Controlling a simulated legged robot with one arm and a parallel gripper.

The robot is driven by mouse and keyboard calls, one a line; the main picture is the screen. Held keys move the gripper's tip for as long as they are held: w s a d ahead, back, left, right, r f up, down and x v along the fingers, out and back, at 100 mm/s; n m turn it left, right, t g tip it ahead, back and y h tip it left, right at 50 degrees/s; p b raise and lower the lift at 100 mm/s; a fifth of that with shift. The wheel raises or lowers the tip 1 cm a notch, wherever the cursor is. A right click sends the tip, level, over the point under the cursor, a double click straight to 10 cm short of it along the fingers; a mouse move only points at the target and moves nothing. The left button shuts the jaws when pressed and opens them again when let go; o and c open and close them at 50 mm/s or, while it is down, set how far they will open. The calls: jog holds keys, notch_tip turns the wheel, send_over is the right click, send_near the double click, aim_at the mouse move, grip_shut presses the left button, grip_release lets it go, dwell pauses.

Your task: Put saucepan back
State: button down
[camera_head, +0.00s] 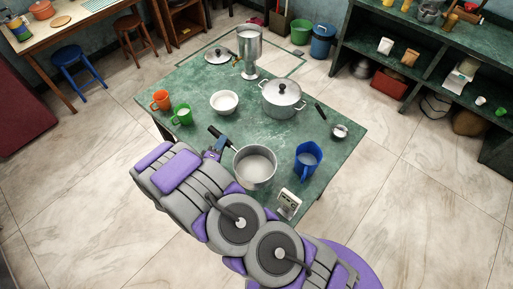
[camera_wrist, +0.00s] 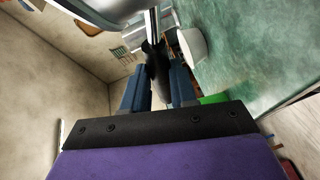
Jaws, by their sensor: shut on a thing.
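The saucepan (camera_head: 256,170) is a grey metal pan with a black handle pointing to the upper left in the head view. It is over the front part of the green table (camera_head: 190,85). I cannot tell whether its base touches the tabletop. My gripper (camera_head: 221,143), with blue fingers, is shut on the handle. In the wrist view the black handle (camera_wrist: 156,62) lies between the fingers (camera_wrist: 158,85), and part of the saucepan's metal body (camera_wrist: 112,10) shows at the top. My arm hides the table's front left edge.
A lidded pot (camera_head: 282,100), white bowl (camera_head: 224,102), tall metal vessel (camera_head: 249,50) and loose lid (camera_head: 217,56) stand farther back. Orange (camera_head: 160,100) and green (camera_head: 182,115) mugs are at left. A blue jug (camera_head: 308,158) and white scale-like device (camera_head: 288,204) are right of the saucepan.

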jog(key=shift+w+d+f+b, duration=0.35)
jog(key=shift+w+f, duration=0.6)
jog(key=shift+w, duration=1.5)
jog(key=shift+w+d+f+b, duration=0.15)
jog(key=shift+w+f+b, duration=0.6)
jog(key=shift+w, duration=1.7)
jog(key=shift+w+d+f+b, duration=0.25)
jog(key=shift+w+f, duration=0.9)
jog(key=shift+w, duration=1.3)
jog(key=shift+a, duration=0.35)
jog(key=c, duration=1.1)
grip_release()
jog(key=shift+a, duration=0.1)
jog(key=shift+o, duration=1)
jog(key=shift+d, duration=0.25)
jog(key=shift+s, duration=0.1)
